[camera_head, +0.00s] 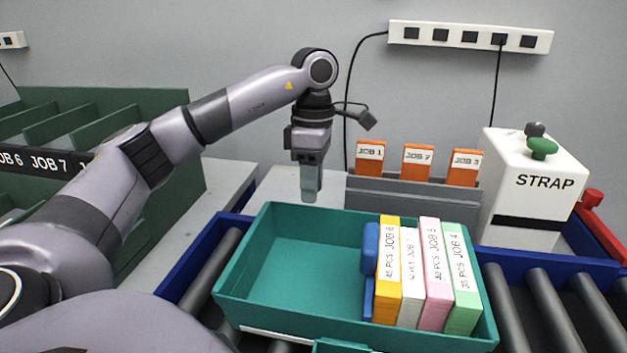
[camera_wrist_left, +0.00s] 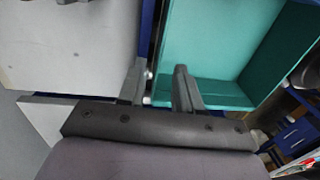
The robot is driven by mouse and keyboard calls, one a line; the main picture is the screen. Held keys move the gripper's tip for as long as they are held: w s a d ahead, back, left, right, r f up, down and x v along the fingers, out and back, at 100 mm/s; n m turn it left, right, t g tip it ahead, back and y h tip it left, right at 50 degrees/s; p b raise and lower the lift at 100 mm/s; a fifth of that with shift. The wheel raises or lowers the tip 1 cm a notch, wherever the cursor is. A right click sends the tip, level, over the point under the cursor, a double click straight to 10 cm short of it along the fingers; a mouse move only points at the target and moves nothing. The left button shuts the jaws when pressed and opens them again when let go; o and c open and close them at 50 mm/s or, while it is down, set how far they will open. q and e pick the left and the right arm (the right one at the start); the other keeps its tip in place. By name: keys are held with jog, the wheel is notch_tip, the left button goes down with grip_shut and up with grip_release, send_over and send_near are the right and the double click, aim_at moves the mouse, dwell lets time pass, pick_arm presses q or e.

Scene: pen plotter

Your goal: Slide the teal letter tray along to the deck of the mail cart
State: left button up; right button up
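The teal letter tray (camera_head: 270,307) sits on a roller conveyor in the head view. A blue piece and several upright labelled packs (yellow, white, pink, green) stand in its right part; its left part is empty. The tray also shows in the left wrist view (camera_wrist_left: 225,45). My left gripper (camera_head: 311,196) points down at the tray's back rim. In the left wrist view its two fingers (camera_wrist_left: 160,85) are apart, with the tray's edge near the gap; I cannot tell whether they touch it. My right gripper is not in view. I cannot identify the mail cart.
Conveyor rollers (camera_head: 555,310) lie bare to the right. A white STRAP machine (camera_head: 530,205) and a grey rack (camera_head: 405,195) of orange job cards stand behind the conveyor. A green sorting rack (camera_head: 160,225) is at the left. A blue frame edges the rollers.

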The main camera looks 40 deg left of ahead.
aim_at(312, 206)
pick_arm(q)
jog(key=f, duration=0.7)
jog(key=shift+s+d+f, duration=0.1)
jog(key=shift+s+d, duration=0.05)
jog(key=shift+s, duration=0.1)
grip_shut()
dwell(1.2)
